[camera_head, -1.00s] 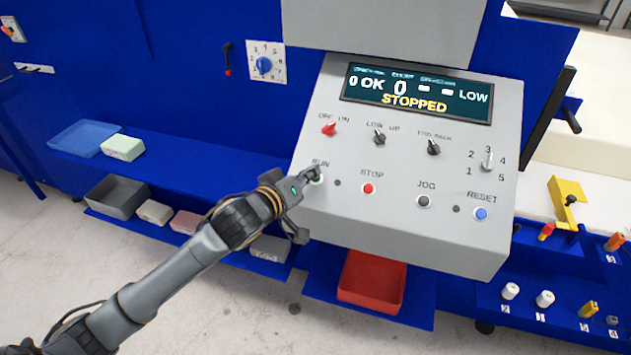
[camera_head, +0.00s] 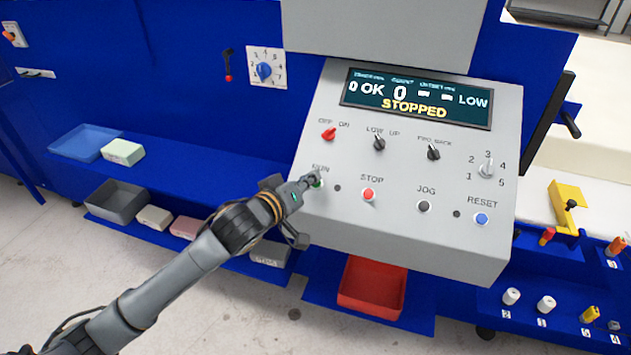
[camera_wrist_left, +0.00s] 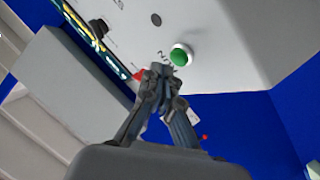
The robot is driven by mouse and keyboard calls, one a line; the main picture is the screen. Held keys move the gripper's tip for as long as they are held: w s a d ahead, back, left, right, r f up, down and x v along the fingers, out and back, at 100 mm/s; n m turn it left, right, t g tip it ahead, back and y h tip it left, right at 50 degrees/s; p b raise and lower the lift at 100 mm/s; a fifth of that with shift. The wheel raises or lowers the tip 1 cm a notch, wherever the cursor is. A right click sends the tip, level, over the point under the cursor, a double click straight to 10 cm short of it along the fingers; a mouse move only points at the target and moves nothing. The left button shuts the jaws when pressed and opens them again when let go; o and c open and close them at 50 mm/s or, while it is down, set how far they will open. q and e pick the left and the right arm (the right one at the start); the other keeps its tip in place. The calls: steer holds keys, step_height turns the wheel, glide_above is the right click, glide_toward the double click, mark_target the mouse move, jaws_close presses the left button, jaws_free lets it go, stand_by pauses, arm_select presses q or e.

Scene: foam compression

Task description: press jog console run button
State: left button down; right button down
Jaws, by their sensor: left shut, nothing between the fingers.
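The grey jog console (camera_head: 410,225) has a sloped panel with a display (camera_head: 417,97) that reads "STOPPED". The green RUN button (camera_head: 318,184) is at the panel's left, mostly hidden by my left gripper (camera_head: 312,178). In the left wrist view the green button (camera_wrist_left: 180,55) shows whole in its white ring. My left gripper (camera_wrist_left: 160,72) is shut and empty there, its tips just beside the button; I cannot tell whether they touch the panel. My right gripper is not in view.
The red STOP button (camera_head: 368,194), black JOG button (camera_head: 424,206) and blue RESET button (camera_head: 481,218) sit right of RUN. A red bin (camera_head: 371,286) is below the console. A blue shelf (camera_head: 190,165) runs along the left.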

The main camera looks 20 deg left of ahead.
arm_select(q)
steer(key=shift+f, duration=0.1)
stand_by(0.4)
steer(key=shift+w+f, duration=0.2)
steer(key=shift+f, duration=0.05)
